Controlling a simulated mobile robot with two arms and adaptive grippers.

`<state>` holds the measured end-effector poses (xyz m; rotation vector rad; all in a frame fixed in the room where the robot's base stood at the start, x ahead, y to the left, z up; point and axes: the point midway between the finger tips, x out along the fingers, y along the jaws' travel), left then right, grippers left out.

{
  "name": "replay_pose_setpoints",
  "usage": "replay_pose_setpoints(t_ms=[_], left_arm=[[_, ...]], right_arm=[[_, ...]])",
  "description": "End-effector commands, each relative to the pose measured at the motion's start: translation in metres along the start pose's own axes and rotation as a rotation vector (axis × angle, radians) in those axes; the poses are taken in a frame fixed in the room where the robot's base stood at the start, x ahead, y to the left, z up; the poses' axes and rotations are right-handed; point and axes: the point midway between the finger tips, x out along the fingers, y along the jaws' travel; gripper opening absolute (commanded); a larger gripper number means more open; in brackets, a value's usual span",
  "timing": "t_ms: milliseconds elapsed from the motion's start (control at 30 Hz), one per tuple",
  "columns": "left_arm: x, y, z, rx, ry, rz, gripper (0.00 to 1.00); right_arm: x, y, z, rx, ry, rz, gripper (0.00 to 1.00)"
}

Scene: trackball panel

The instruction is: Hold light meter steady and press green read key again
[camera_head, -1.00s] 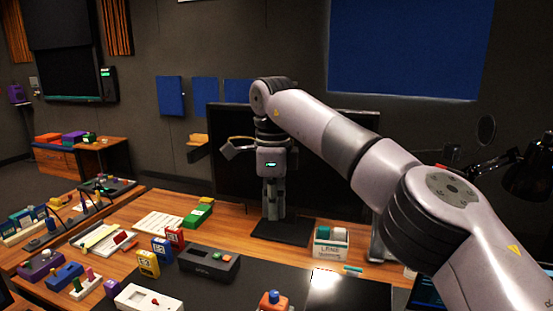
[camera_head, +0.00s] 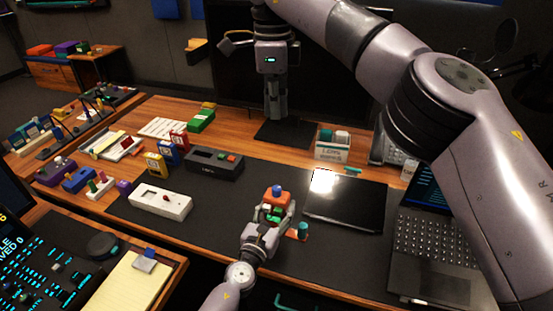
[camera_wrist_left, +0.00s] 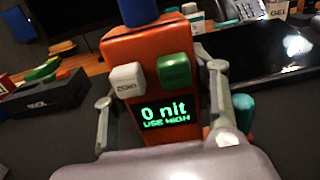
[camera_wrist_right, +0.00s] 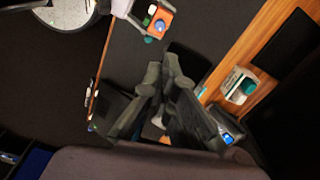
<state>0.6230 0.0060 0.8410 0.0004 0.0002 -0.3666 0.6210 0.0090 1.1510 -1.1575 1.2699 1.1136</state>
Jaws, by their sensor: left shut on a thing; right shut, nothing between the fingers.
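The light meter (camera_head: 276,196) is orange with a blue top. My left gripper (camera_head: 275,212) is shut on it over the dark mat. In the left wrist view the light meter's orange face (camera_wrist_left: 145,45) stands between the fingers, with a white ZERO key (camera_wrist_left: 127,79) and a green key (camera_wrist_left: 173,70). Its display (camera_wrist_left: 164,115) reads "0 nit" and "USE HIGH". My right gripper (camera_head: 275,112) is shut and empty, pointing down well behind the light meter. In the right wrist view its fingers (camera_wrist_right: 168,75) are together, and the light meter (camera_wrist_right: 154,18) is apart from them.
A flat black panel (camera_head: 345,213) with a bright patch lies right of the light meter. A laptop (camera_head: 435,250) is farther right. A white device (camera_head: 160,201) and a black box (camera_head: 211,168) lie left. A lens-wipes box (camera_head: 332,149) stands behind. The mat between is clear.

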Motion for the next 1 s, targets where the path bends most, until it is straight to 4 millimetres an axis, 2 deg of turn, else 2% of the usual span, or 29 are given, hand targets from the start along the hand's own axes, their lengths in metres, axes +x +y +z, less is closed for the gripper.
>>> replay_pose_setpoints(t_ms=[167, 300, 500, 600, 700, 1000], left_arm=[[0.0, 0.0, 0.0, 0.0, 0.0, 0.0, 0.19], [0.0, 0.0, 0.0, 0.001, 0.0, 0.0, 0.19], [0.0, 0.0, 0.0, 0.0, 0.0, 0.0, 0.19], [0.0, 0.0, 0.0, 0.0, 0.0, 0.0, 0.19], [0.0, 0.0, 0.0, 0.0, 0.0, 0.0, 0.19], [0.0, 0.0, 0.0, 0.0, 0.0, -0.001, 0.19]], right_arm=[[0.047, 0.022, 0.022, 0.047, 0.164, -0.066, 0.0], [0.097, 0.049, 0.04, 0.096, 0.313, -0.176, 0.0], [0.154, 0.086, 0.051, 0.132, 0.431, -0.33, 0.0], [0.171, 0.098, 0.052, 0.141, 0.454, -0.377, 0.0], [0.178, 0.103, 0.053, 0.146, 0.462, -0.404, 0.0], [0.18, 0.105, 0.053, 0.149, 0.464, -0.41, 0.0]])
